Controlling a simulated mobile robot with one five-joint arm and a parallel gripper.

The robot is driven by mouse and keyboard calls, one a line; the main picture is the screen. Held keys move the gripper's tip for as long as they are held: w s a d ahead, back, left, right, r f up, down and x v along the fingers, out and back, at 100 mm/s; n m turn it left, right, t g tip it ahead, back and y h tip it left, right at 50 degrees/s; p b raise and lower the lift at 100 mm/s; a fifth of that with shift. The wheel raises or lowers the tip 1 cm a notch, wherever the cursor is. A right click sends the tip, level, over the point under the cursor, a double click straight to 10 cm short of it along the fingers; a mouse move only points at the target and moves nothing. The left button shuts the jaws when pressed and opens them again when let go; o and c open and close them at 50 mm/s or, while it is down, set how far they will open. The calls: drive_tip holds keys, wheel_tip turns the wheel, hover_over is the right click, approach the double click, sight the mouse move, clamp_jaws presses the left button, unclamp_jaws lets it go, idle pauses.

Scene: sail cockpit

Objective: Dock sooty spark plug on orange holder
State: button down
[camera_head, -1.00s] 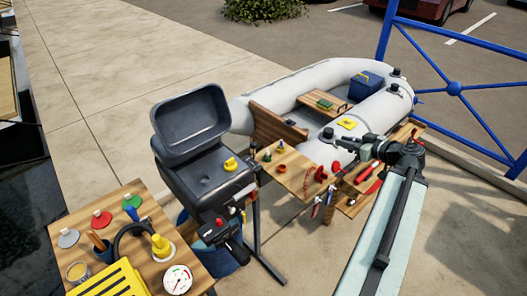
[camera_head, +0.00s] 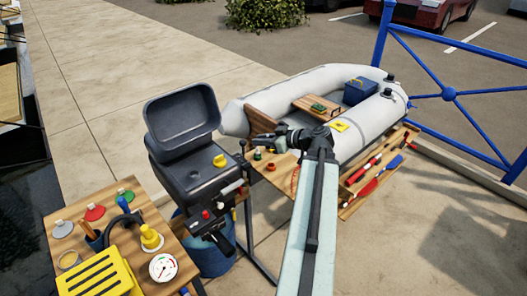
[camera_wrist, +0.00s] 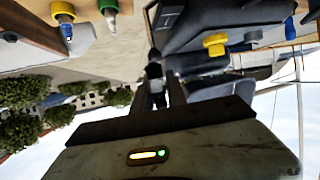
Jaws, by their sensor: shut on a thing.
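My gripper (camera_head: 256,140) reaches left above the far end of the small wooden table (camera_head: 282,179). It is shut on a small dark piece (camera_wrist: 153,72), seen between the fingertips in the wrist view and likely the sooty spark plug; its details are too dark to tell. A small red-orange holder (camera_head: 271,167) stands on the table, below and right of the gripper, apart from it. A green holder (camera_head: 258,154) stands beside it. In the upside-down wrist view, a yellow-orange holder (camera_wrist: 62,10) with a white and blue plug and the green holder (camera_wrist: 108,6) show at top left.
A dark outboard motor (camera_head: 190,175) with its cowl open and a yellow cap (camera_head: 220,160) stands left of the table. A grey inflatable boat (camera_head: 355,115) lies behind. A cluttered wooden bench (camera_head: 150,215) is at lower left.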

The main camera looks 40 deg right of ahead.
drive_tip(key=n+y+b, duration=0.1)
drive_tip(key=b, duration=0.5)
hover_over(268, 164)
drive_tip(key=w, duration=0.1)
drive_tip(key=f, duration=0.7)
drive_tip(key=shift+w+a+f, duration=0.15)
drive_tip(key=shift+a+f, duration=0.05)
drive_tip(key=shift+f, duration=0.1)
drive_tip(key=shift+a+r, duration=0.1)
wheel_tip(268, 164, down, 6)
drive_tip(key=b, duration=0.5)
drive_tip(key=shift+r, duration=0.15)
drive_tip(key=shift+f+b, duration=0.5)
drive_tip(key=shift+b, duration=0.15)
drive_tip(key=c, duration=1.8)
unclamp_jaws()
drive_tip(key=shift+o, duration=1)
drive_tip(key=shift+s+d+r+p, duration=0.2)
drive_tip(key=shift+s+r+p, duration=0.15)
drive_tip(key=shift+s, duration=0.3)
drive_tip(key=shift+p+v, duration=1.75)
drive_tip(key=shift+v, duration=3.1)
